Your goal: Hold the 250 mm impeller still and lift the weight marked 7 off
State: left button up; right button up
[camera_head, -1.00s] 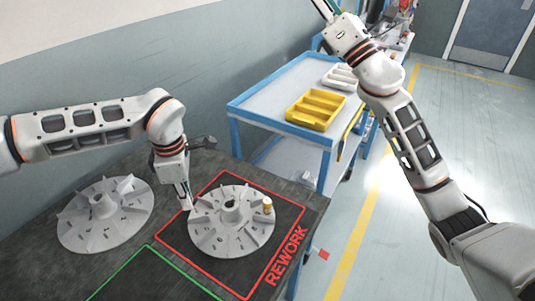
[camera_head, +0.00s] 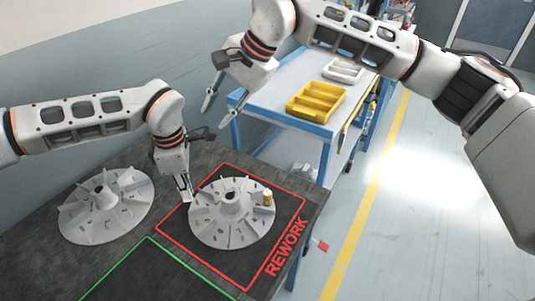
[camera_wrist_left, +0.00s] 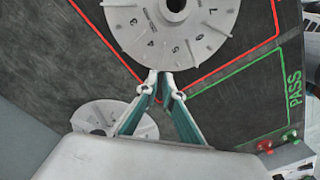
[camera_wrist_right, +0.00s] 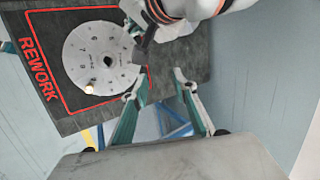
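A grey finned impeller (camera_head: 232,226) lies on the mat inside the red REWORK outline, and it shows from above in the right wrist view (camera_wrist_right: 84,66). A small gold-topped weight (camera_head: 267,198) stands near its right rim, also seen in the right wrist view (camera_wrist_right: 89,89); its mark is unreadable. My left gripper (camera_head: 188,199) is at the impeller's left rim. In the left wrist view its fingertips (camera_wrist_left: 159,77) are nearly together, seemingly closed on a fin end. My right gripper (camera_head: 214,117) is open and empty, raised behind the bench, away from the weight.
A second finned impeller (camera_head: 105,222) lies to the left on the dark bench. A green PASS outline (camera_wrist_left: 292,84) is at the front. Behind stands a blue-framed cart (camera_head: 262,92) with a yellow tray (camera_head: 316,103) and a pale tray (camera_head: 345,71).

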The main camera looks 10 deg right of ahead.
aim_at(193, 208)
pick_arm(q)
jog(key=shift+f, duration=3.9)
pick_arm(e)
jog(key=s+d+f+g+h, duration=0.2)
jog(key=s+d+f+h, duration=0.3)
jog(key=d+f, duration=0.5)
notch_tip(193, 208, down, 2)
jog(key=shift+s+d+f+g+h, duration=0.2)
jog(key=shift+g+h, duration=0.1)
jog(key=shift+h, duration=0.2)
pick_arm(q)
grip_shut()
jog(key=shift+s+f, duration=0.1)
jog(key=shift+f, duration=0.05)
pick_arm(e)
jog(key=shift+c, duration=0.3)
